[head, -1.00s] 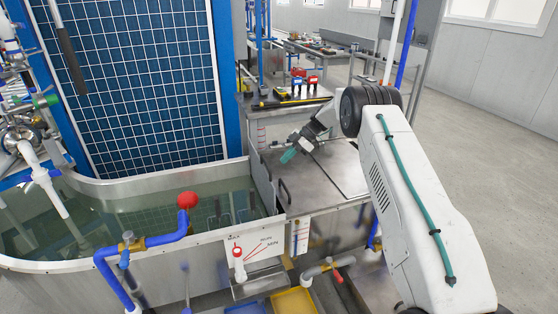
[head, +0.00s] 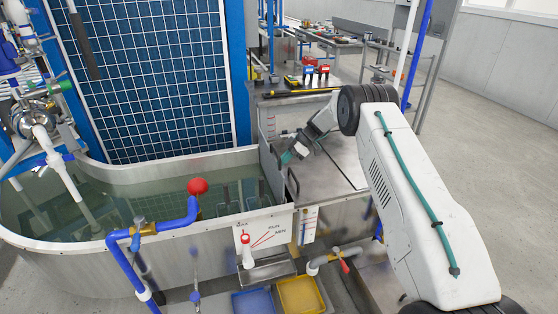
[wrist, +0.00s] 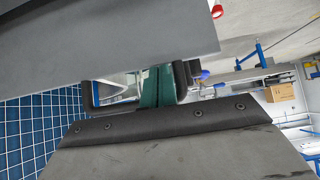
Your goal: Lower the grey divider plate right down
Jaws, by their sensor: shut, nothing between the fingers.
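The grey divider plate (head: 271,168) stands on edge at the right end of the water tank (head: 210,243), its top above the rim. A black handle (head: 293,184) shows at its right side. My gripper (head: 300,150), with teal fingertips, is just right of and above the plate, over the metal bench top. It is shut and empty, and looks apart from the handle. In the wrist view the teal fingers (wrist: 157,88) are at the middle, between large grey surfaces; I cannot tell there whether they touch anything. The plate's lower edge is hidden.
A red-knobbed valve on a blue pipe (head: 197,187) rises at the tank's front. Blue and yellow trays (head: 300,294) lie below. The bench top (head: 335,178) is mostly clear. Open floor lies at right.

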